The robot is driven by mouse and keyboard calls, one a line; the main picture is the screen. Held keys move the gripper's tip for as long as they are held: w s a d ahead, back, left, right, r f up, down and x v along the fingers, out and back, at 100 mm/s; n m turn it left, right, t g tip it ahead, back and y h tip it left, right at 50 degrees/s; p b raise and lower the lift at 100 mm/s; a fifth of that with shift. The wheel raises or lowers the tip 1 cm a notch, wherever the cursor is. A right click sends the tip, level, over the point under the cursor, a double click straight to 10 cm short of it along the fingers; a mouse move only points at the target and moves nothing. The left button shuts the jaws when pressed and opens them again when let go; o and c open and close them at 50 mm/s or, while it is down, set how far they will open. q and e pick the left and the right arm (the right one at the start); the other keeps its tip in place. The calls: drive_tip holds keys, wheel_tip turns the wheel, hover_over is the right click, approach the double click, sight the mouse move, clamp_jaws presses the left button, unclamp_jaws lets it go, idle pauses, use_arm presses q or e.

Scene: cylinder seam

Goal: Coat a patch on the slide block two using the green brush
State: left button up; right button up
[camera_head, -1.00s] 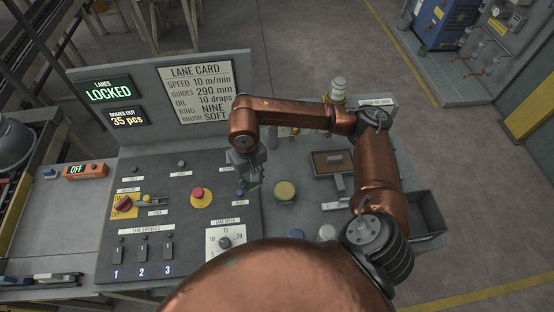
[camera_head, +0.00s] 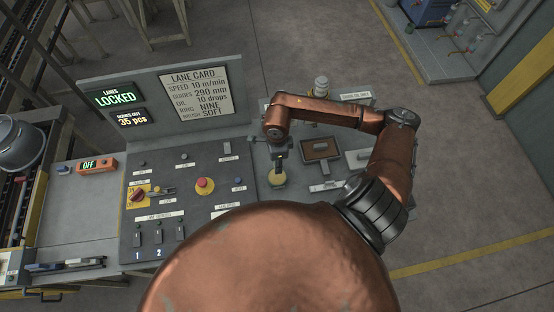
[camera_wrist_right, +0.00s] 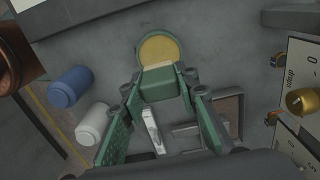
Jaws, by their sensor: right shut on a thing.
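My right gripper (camera_head: 279,156) is shut on the green brush (camera_wrist_right: 160,88), whose pale bristle end shows between the fingers in the right wrist view. The brush points at a round green-rimmed pot with a yellow top (camera_head: 276,180). The pot also shows in the right wrist view (camera_wrist_right: 160,47), just beyond the bristles; I cannot tell whether they touch it. In the head view the brush is mostly hidden by the gripper. I cannot pick out slide block two for certain. My left gripper is not in view.
A brown-topped tray (camera_head: 320,147) stands right of the pot, with a pale metal piece (camera_head: 326,186) in front. A switch panel (camera_head: 150,225) lies to the left. Blue (camera_wrist_right: 70,86) and white (camera_wrist_right: 93,124) cylinders show in the wrist view.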

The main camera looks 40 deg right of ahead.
drive_tip(key=shift+f+b, duration=0.3)
drive_tip(key=shift+f, duration=0.75)
wheel_tip(320, 180, down, 3)
drive_tip(key=shift+r+b, duration=0.15)
drive_tip(key=shift+b, duration=0.55)
drive_tip(key=shift+f, duration=0.6)
use_arm(q)
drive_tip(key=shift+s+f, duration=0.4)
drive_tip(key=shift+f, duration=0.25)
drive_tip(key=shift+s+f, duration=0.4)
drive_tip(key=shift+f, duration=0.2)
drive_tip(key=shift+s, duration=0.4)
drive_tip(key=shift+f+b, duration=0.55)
drive_tip(key=shift+b, duration=0.15)
use_arm(e)
drive_tip(key=shift+f, duration=0.5)
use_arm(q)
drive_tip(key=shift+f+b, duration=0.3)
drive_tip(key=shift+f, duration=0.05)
use_arm(e)
drive_tip(key=shift+s+f, duration=0.1)
